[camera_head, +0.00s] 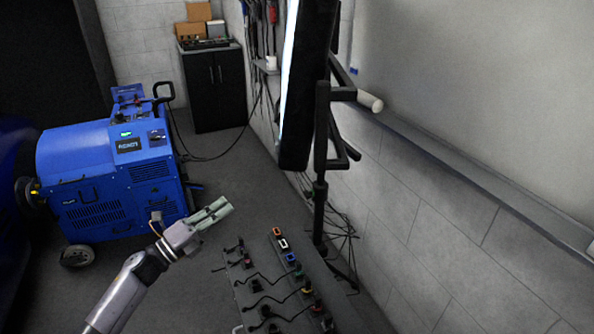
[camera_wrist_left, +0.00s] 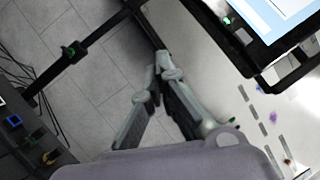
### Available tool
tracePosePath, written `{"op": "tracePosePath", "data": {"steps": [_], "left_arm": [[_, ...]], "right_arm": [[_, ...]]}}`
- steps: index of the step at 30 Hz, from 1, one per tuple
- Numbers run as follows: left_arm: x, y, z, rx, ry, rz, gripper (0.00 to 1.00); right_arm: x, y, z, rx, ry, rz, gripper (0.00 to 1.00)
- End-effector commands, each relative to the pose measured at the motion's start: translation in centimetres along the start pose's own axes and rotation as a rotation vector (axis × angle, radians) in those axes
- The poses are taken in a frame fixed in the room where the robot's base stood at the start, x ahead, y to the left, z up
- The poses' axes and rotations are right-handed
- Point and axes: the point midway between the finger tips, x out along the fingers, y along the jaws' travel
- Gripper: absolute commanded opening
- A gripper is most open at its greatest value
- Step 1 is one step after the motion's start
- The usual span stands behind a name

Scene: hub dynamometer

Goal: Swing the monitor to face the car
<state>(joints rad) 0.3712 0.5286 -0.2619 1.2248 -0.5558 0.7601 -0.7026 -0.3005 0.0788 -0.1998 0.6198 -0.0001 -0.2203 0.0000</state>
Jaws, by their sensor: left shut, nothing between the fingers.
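The monitor (camera_head: 305,85) stands at the upper middle of the head view, seen nearly edge-on, with its bright screen side on the left. It is mounted on a black upright stand (camera_head: 320,190). In the wrist view a corner of the lit monitor (camera_wrist_left: 262,48) shows at the top right. My left gripper (camera_head: 226,208) is shut and empty, below and to the left of the monitor and apart from it. Its fingertips meet in the wrist view (camera_wrist_left: 163,62). A dark blue body, apparently the car (camera_head: 12,190), is cut off at the left edge. My right gripper is not visible.
A blue wheeled dynamometer unit (camera_head: 95,180) stands at the left. A grey bench with several connectors and cables (camera_head: 262,292) lies below the monitor. A black cabinet (camera_head: 214,85) is at the back. A wall with a ledge (camera_head: 470,165) closes the right side. Grey floor between is clear.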

Motion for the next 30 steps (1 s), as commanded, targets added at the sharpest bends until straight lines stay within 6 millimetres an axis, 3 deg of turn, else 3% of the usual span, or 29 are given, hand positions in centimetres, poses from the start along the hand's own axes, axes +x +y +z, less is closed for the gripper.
{"op": "tracePosePath", "data": {"steps": [1, 3, 6, 9, 13, 17, 30], "left_arm": [[1.6, -5.6, 0.5, 0.197, 0.111, -0.097, 0.00], [2.6, -12.2, -0.4, 0.469, 0.267, -0.217, 0.00], [2.2, -18.3, -2.3, 0.790, 0.452, -0.347, 0.00], [1.3, -21.2, -3.6, 0.986, 0.572, -0.421, 0.00], [0.8, -22.4, -4.5, 1.085, 0.636, -0.457, 0.00], [1.7, -22.8, -5.3, 1.089, 0.639, -0.463, 0.00], [8.4, -23.3, -11.3, 1.083, 0.635, -0.462, 0.00]], "right_arm": [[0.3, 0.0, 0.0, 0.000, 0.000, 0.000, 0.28], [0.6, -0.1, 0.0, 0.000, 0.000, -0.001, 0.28], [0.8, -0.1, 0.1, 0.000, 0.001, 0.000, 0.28], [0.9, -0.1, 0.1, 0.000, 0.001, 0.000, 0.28], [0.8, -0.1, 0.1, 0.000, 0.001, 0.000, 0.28], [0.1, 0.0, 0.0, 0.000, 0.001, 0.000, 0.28], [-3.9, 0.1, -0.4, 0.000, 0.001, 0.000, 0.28]]}}
